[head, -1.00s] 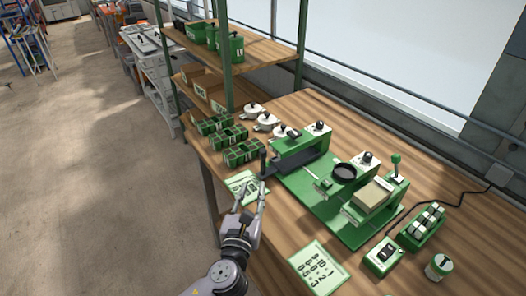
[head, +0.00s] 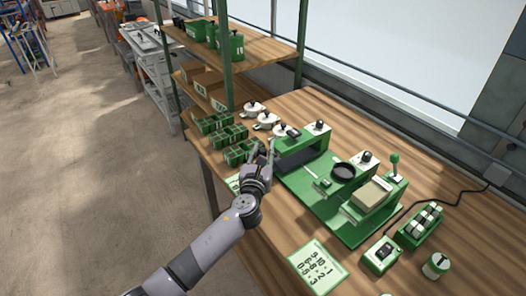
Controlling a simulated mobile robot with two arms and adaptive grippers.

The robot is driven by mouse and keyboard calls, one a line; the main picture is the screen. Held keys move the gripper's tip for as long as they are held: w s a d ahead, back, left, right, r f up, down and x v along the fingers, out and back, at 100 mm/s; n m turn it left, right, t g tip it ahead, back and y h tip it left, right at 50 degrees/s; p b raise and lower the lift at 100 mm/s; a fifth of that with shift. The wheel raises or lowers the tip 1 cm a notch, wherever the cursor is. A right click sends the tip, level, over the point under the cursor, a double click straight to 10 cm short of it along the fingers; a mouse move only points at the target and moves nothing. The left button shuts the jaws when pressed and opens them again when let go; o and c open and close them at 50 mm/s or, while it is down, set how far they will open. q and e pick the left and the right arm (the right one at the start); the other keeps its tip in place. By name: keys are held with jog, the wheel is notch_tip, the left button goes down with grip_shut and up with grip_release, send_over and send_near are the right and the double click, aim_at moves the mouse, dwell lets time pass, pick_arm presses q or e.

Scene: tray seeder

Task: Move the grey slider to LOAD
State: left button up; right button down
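The green seeder (head: 318,215) stands on the wooden bench. A dark grey slab (head: 297,159), which looks like the grey slider, sits at its left end under the green bridge. My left gripper (head: 263,149) is at the left end of this slab, fingers pointing up and away in the picture. The fingers look apart, around or just in front of the slab's dark upright handle, which is now mostly hidden; I cannot tell whether they touch it. No LOAD marking is readable. My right gripper is not in view.
Green cell trays (head: 228,136) and white lidded pots (head: 266,120) stand close behind and left of the gripper. A number card (head: 318,267), a switch box (head: 381,255) and a rack of vials (head: 423,226) lie at the front right. A shelf post (head: 224,60) rises behind.

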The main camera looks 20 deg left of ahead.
pick_arm(q)
jog(key=shift+c, duration=0.2)
grip_shut()
dwell(0.6)
